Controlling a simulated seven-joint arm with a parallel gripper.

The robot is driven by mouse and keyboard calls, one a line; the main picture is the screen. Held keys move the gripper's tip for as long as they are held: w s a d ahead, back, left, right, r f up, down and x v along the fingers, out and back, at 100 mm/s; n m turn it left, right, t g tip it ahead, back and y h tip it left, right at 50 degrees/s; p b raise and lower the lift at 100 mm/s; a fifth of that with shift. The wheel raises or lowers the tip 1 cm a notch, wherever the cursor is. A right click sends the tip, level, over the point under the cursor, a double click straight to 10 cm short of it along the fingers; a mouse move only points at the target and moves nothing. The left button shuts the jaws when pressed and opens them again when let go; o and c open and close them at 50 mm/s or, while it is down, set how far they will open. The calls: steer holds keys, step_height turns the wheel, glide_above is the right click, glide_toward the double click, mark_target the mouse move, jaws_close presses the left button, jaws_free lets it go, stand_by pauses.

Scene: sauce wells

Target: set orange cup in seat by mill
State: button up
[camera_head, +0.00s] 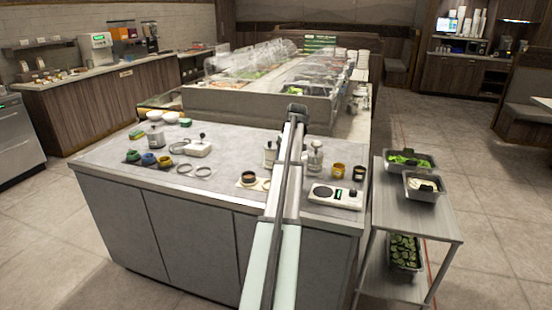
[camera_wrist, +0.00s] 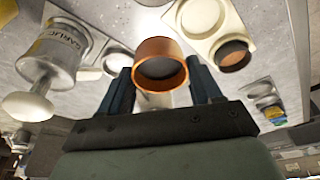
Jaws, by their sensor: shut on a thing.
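The orange cup (camera_wrist: 160,64) is held between the two fingers of my gripper (camera_wrist: 163,88) in the wrist view, its dark inside facing the camera. In the head view, my arm hides the gripper and the cup. A cream tray (camera_wrist: 212,35) with round wells lies beyond the cup in the wrist view; one well holds a dark cup with a brown inside (camera_wrist: 233,56). This tray also shows left of my arm in the head view (camera_head: 257,185). A metal container labelled garlic (camera_wrist: 55,55) stands left of the held cup. I cannot tell which thing is the mill.
A white scale (camera_head: 336,196), a yellow cup (camera_head: 338,171) and a black cup (camera_head: 358,173) stand right of my arm. A metal dispenser (camera_head: 315,156) is behind the scale. Blue (camera_head: 148,159) and yellow (camera_head: 165,162) pots and two empty rings are at the left.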

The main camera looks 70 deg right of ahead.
steer(key=shift+d, duration=5.85)
steer(key=shift+n, duration=0.4)
steer(key=shift+f, duration=3.4)
steer(key=shift+f, duration=0.5)
steer(key=o, duration=1.2)
steer(key=shift+c, duration=0.2)
steer(key=shift+r, duration=0.1)
step_height(320, 180, up, 8)
